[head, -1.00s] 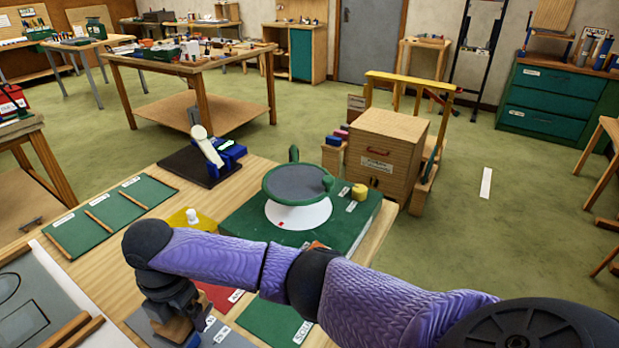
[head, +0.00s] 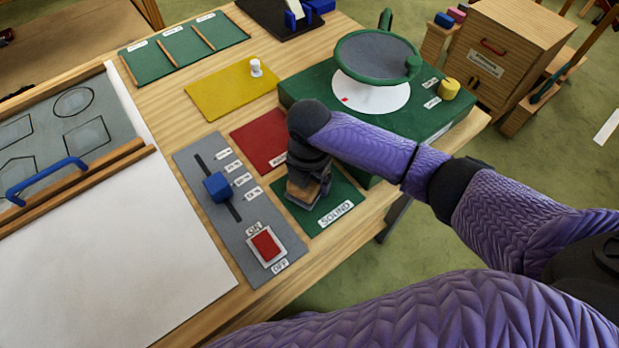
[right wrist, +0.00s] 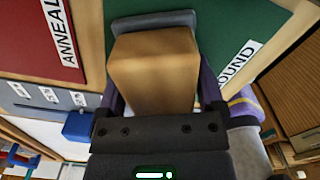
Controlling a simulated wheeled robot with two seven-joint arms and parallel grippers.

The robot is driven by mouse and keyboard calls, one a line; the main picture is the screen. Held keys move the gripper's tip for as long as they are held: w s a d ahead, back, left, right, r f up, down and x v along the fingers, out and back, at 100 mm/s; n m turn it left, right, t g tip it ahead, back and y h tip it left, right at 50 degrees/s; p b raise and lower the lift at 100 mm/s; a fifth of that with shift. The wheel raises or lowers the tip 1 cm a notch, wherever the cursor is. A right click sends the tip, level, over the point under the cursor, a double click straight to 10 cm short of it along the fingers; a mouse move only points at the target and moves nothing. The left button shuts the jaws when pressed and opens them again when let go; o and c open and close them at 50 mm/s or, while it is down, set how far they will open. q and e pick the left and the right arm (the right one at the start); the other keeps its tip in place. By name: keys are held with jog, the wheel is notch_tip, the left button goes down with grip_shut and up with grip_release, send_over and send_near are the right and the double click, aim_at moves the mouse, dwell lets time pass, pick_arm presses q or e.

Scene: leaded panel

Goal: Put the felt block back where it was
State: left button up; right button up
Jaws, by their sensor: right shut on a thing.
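The felt block (right wrist: 152,72) is a tan wooden block with a grey pad at its far end. My right gripper (head: 312,188) is shut on it; the block (head: 301,196) also shows in the head view. The gripper points down over the left part of the green mat labelled SOUND (head: 344,192). This mat also shows in the right wrist view (right wrist: 245,22). I cannot tell whether the pad touches the mat. A red mat (head: 256,140) lies just behind and left, partly hidden by the gripper. My left gripper is not in view.
A grey panel (head: 203,172) with a blue slider knob (head: 217,187) and red ON/OFF switch (head: 266,246) lies left of the mat. A green base (head: 309,88) with a round grey disc stands behind. A yellow mat (head: 221,96) carries a white knob (head: 256,67).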

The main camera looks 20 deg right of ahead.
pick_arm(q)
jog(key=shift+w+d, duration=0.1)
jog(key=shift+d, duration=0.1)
pick_arm(e)
jog(key=o, duration=0.9)
jog(key=shift+o, duration=0.7)
notch_tip(320, 180, up, 12)
jog(key=p, duration=0.3)
jog(key=shift+p, duration=0.35)
jog(key=shift+r, duration=0.15)
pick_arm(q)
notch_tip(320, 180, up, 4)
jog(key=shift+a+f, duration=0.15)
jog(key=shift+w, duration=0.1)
